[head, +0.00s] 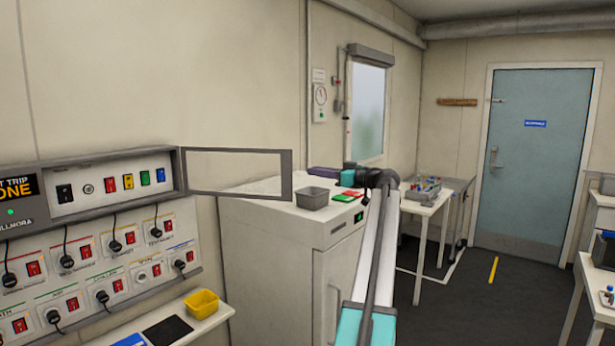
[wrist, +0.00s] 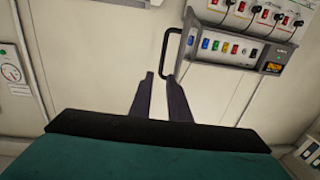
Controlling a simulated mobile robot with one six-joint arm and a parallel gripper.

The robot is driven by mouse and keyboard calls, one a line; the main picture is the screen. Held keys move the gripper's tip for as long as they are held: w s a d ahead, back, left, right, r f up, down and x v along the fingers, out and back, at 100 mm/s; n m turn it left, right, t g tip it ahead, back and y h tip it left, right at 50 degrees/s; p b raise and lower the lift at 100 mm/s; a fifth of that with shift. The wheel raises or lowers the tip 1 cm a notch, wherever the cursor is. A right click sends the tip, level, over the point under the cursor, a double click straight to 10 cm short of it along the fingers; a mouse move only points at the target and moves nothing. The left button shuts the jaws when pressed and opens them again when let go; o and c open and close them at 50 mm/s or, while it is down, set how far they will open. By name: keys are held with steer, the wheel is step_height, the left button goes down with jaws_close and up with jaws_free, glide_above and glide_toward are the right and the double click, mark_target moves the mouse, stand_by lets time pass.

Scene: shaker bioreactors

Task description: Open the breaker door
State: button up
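The breaker panel (head: 110,193) is at the left in the head view, with a row of coloured switches. Its door (head: 286,176), a grey frame around a clear pane, stands swung open to the right of the panel. My gripper (head: 318,172) is just right of the door's free edge, pointing left. In the wrist view the panel (wrist: 235,50) is upside down at the upper right, and the door's dark frame (wrist: 168,48) sticks out from its left side. My gripper's fingers (wrist: 160,88) are apart with nothing visible between them. The right fingertip overlaps the frame's end; I cannot tell if they touch.
A white cabinet (head: 265,270) stands below the door, with a grey bin (head: 312,198) on top near my arm. A yellow bin (head: 202,303) sits on a shelf below the panel. A table (head: 428,205) is beyond my arm. The floor towards the blue door (head: 533,160) is clear.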

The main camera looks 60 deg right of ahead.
steer(key=shift+s, duration=0.9)
